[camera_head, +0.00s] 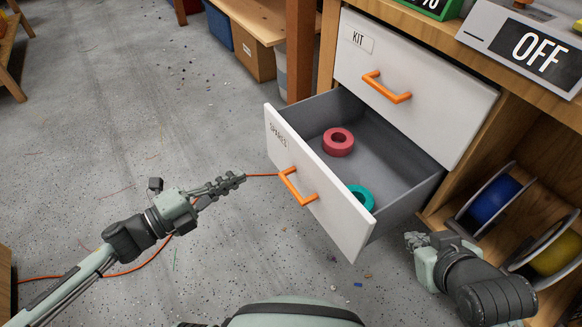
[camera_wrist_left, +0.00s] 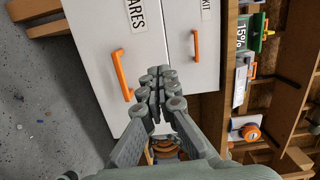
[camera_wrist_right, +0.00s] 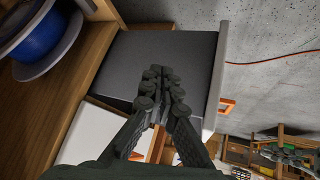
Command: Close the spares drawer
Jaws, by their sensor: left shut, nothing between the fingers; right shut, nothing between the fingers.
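The spares drawer (camera_head: 322,182) stands pulled out below the shut kit drawer (camera_head: 415,80). Its white front carries an orange handle (camera_head: 296,187) and a "SPARES" label. Inside lie a red ring (camera_head: 338,142) and a teal ring (camera_head: 361,197). My left gripper (camera_head: 240,178) is shut and empty, in front of the drawer front and left of the handle. In the left wrist view the white spares front (camera_wrist_left: 118,60) shows beyond the fingers. My right gripper (camera_head: 412,238) is shut and empty, beside the drawer's right side. In the right wrist view the grey drawer side (camera_wrist_right: 160,65) shows beyond it.
Blue (camera_head: 492,200) and yellow (camera_head: 560,254) spools stand on the right, close to my right arm. An "OFF" sign (camera_head: 540,50) sits on the bench. An orange cable (camera_head: 130,268) runs along the floor. The floor in front of the drawer is mostly free.

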